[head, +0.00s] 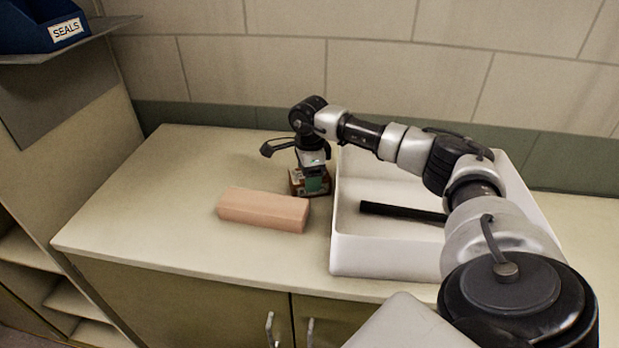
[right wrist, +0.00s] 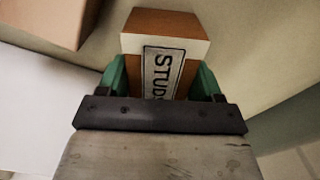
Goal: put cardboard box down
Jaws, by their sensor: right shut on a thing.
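The cardboard box (head: 296,184) is small and brown, with a white label reading "STUD" in the right wrist view (right wrist: 180,24). My right gripper (head: 313,178) points down over it, with its green fingers on either side of the box. The gripper is shut on the box. The box is at or just above the countertop (head: 190,160), between the pink block and the white tray; I cannot tell whether it touches the surface. My left gripper is not in view.
A pink block (head: 263,209) lies just in front of the box. A white open tray (head: 385,262) stands to the right, with a black bar (head: 402,212) inside. A blue bin labelled SEALS (head: 38,24) sits on a shelf at upper left. The counter's left part is clear.

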